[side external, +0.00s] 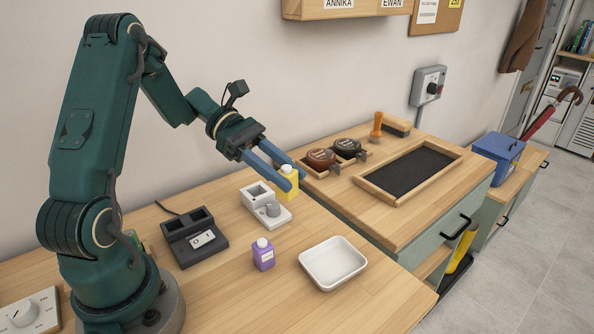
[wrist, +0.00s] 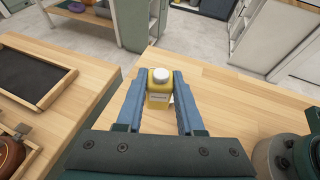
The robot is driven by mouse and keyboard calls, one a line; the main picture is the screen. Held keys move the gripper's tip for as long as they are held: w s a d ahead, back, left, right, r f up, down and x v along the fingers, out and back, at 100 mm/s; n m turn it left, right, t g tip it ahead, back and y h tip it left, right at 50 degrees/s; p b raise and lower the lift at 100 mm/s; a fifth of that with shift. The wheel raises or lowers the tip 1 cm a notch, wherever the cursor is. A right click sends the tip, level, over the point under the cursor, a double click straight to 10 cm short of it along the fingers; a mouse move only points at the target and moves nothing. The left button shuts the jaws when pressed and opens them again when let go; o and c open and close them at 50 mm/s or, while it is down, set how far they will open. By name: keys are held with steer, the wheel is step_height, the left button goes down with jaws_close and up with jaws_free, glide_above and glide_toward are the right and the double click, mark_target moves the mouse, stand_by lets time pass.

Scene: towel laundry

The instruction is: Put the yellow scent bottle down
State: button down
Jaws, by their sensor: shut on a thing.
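The yellow scent bottle (side external: 283,191) has a white cap and is upright. My gripper (side external: 296,180) is shut on it, with one blue finger on each side. In the wrist view the bottle (wrist: 158,97) sits between the fingertips (wrist: 160,78), its pale label facing the camera. In the side view the fingers hide part of the bottle. It is just behind the white device with a grey knob (side external: 265,206). I cannot tell whether its base touches the tabletop.
A purple bottle (side external: 263,254) and an empty white tray (side external: 305,261) stand in front. A black two-slot unit (side external: 183,254) is left of the white device. A wooden-framed black mat (side external: 452,155) lies on the right-hand counter. The bench's front right is clear.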

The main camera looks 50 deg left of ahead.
steer(key=x, duration=0.4)
steer(key=f+x, duration=0.1)
steer(key=x, duration=0.3)
steer(key=s+f+x, duration=0.1)
steer(key=x, duration=0.3)
steer(key=shift+s+a, duration=0.1)
steer(key=shift+a, duration=0.1)
steer(key=shift+f, duration=2)
steer(key=shift+f, duration=0.1)
steer(key=c, duration=0.5)
jaws_free()
